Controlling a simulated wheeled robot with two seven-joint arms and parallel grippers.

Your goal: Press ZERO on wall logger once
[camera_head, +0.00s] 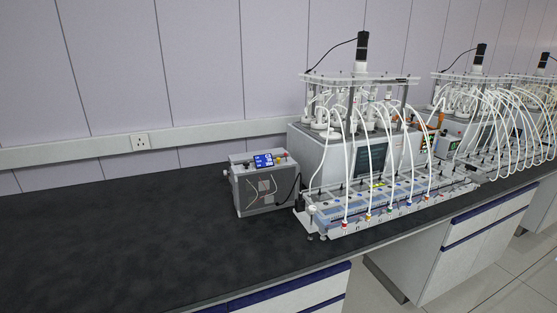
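A small grey box-shaped instrument (264,183) stands on the black bench, left of the nearest reactor set. It has a lit blue display (263,161) on its sloped top, with small coloured knobs or buttons beside it. It is the only logger-like device I see, but it stands on the bench, not on the wall. No label ZERO can be read at this size. Neither of my grippers is in view.
The nearest reactor set (352,110) has a black motor on top and white tubes running to a long tray (385,205) with coloured fittings. More reactor sets (468,110) stand to the right. A wall socket (140,142) sits on the rail. The bench's left half (120,240) is clear.

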